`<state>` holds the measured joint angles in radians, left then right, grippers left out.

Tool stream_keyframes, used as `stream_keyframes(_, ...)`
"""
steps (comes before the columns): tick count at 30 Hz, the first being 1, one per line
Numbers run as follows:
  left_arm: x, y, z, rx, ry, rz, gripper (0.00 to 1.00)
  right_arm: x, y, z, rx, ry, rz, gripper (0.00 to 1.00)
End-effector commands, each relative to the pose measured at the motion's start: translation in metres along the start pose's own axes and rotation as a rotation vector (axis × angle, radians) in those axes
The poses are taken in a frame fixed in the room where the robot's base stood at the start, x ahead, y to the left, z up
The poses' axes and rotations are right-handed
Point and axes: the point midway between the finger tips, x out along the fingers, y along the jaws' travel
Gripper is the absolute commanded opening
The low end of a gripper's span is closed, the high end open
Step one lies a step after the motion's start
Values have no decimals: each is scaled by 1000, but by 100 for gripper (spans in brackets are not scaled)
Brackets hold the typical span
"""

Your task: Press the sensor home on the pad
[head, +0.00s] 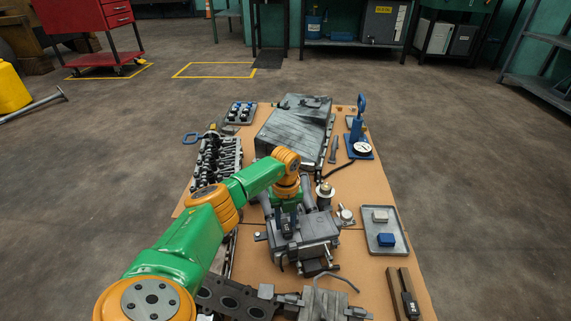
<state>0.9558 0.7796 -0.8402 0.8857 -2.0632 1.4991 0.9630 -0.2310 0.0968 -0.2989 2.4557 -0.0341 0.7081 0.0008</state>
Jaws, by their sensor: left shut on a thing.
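My left arm comes in from the lower left, and its gripper (288,226) points down at the grey machined housing (318,232) in the middle of the board. The gripper is shut on a small dark part, which I take to be the sensor; the fingers and the arm hide most of it. I cannot tell whether the part touches the housing. The pad is not clearly visible; it is hidden or too small to make out. My right gripper is not in view.
A grey tray (384,245) with a blue block and a pale block lies to the right. A blue press with a dial (361,149), a large grey case (294,125) and a cylinder head (216,160) stand further back. Metal parts crowd the front. Tan board (358,190) is bare at right.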

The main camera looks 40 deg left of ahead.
Motion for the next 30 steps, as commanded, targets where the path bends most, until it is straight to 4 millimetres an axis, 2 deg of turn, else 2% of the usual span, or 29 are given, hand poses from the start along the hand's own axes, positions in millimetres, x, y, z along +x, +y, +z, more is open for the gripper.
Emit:
stream_keyframes(12,2,0,0,0,0,-1,0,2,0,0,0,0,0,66)
stream_keyframes(13,2,0,0,0,0,-1,42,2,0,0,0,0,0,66)
stream_keyframes(16,2,0,0,0,0,-1,69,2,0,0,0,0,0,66)
stream_keyframes(17,2,0,0,0,-1,-2,71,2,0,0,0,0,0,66)
stream_keyframes(30,1,0,1,-2,-5,-3,71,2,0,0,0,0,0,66)
